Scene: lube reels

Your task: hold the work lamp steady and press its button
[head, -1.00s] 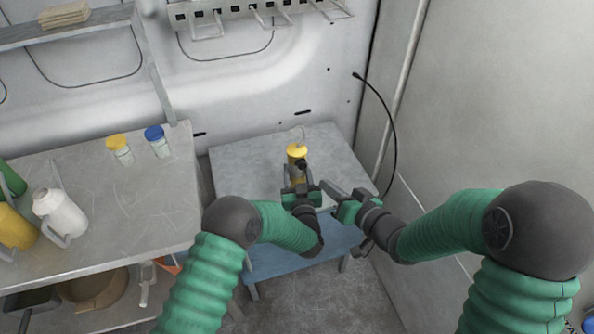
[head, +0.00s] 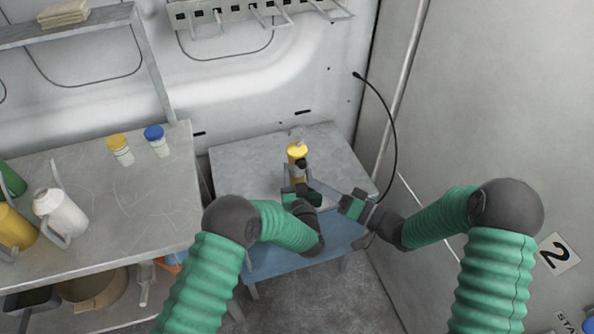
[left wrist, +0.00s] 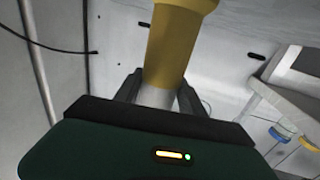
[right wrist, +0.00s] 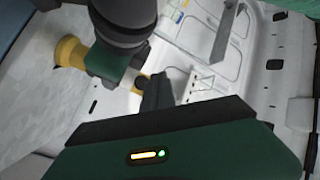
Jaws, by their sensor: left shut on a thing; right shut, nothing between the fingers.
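The yellow work lamp (head: 297,153) stands over the small grey table, with a dark part on its side. My left gripper (head: 298,187) is shut on the lamp. In the left wrist view, its fingers (left wrist: 158,95) clasp the grey part below the yellow body (left wrist: 178,35). My right gripper (head: 313,181) is shut and empty, its tips close to the lamp on the right. In the right wrist view, the shut fingers (right wrist: 157,88) lie beside a small yellow end of the lamp (right wrist: 141,82). I cannot tell whether they touch it. The button is not clearly visible.
A larger workbench (head: 120,205) on the left bears a white jug (head: 60,213) and yellow-capped and blue-capped jars. A black cable (head: 391,120) hangs by the right wall.

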